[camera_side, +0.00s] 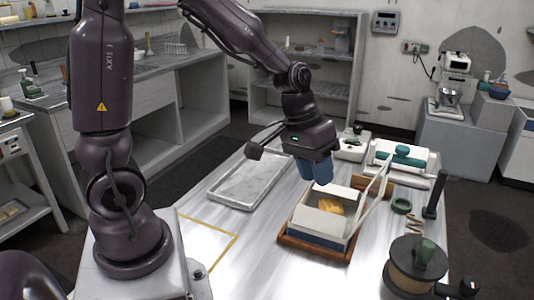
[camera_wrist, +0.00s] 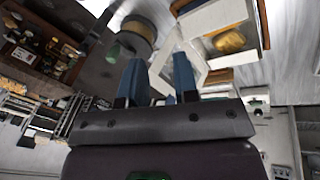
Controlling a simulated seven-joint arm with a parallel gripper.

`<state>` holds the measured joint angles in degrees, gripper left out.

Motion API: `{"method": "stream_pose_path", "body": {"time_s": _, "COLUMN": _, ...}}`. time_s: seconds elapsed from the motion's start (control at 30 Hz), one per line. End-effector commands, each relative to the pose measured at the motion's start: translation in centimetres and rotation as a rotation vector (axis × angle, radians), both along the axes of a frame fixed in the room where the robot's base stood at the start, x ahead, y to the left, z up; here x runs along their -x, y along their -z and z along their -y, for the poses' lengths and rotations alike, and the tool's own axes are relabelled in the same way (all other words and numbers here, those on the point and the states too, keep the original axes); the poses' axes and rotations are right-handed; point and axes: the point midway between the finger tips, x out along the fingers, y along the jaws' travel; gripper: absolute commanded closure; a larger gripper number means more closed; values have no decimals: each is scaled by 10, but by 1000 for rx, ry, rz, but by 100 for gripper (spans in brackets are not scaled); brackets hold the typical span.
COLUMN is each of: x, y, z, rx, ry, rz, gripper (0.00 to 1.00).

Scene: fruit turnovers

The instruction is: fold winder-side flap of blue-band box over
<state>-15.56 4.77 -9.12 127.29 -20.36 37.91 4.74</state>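The blue-band box (camera_side: 318,222) is white with a blue stripe low on its wall. It is open at the top, with a golden turnover (camera_side: 331,206) inside. A white flap (camera_side: 369,203) stands up and leans outward on its right side, towards the winder (camera_side: 416,262), a drum with a green knob. My gripper (camera_side: 316,180) is above the box's far left part, blue fingers pointing down. In the wrist view the fingers (camera_wrist: 159,80) are apart with nothing visibly held; the turnover (camera_wrist: 230,41) and winder (camera_wrist: 137,32) show beyond them. Contact with the box cannot be told.
The box sits in a brown wooden tray (camera_side: 288,240). An empty metal tray (camera_side: 247,181) lies left of it. A green ring (camera_side: 401,206), a dark upright post (camera_side: 433,195) and a white device with a teal handle (camera_side: 402,155) stand to the right. The table's front left is mostly clear.

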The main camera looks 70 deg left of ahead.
Motion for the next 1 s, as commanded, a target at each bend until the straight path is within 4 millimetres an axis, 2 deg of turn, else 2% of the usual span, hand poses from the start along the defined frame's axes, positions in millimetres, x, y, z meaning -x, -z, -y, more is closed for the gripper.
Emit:
{"method": "stream_pose_path", "body": {"time_s": 0.1, "x": 24, "y": -6, "z": -2, "rx": -57, "ry": 66, "rz": -43, "gripper": 72}}
{"method": "stream_pose_path", "body": {"time_s": 0.43, "x": 85, "y": -26, "z": -14, "rx": -219, "ry": 235, "rz": -105, "gripper": 72}}
{"method": "stream_pose_path", "body": {"time_s": 0.6, "x": 95, "y": -41, "z": -9, "rx": -243, "ry": 286, "rz": -31, "gripper": 72}}
{"method": "stream_pose_path", "body": {"time_s": 0.73, "x": 96, "y": -51, "z": 0, "rx": -242, "ry": 321, "rz": 17, "gripper": 72}}
{"method": "stream_pose_path", "body": {"time_s": 1.0, "x": 96, "y": -54, "z": 7, "rx": -240, "ry": 347, "rz": 37, "gripper": 72}}
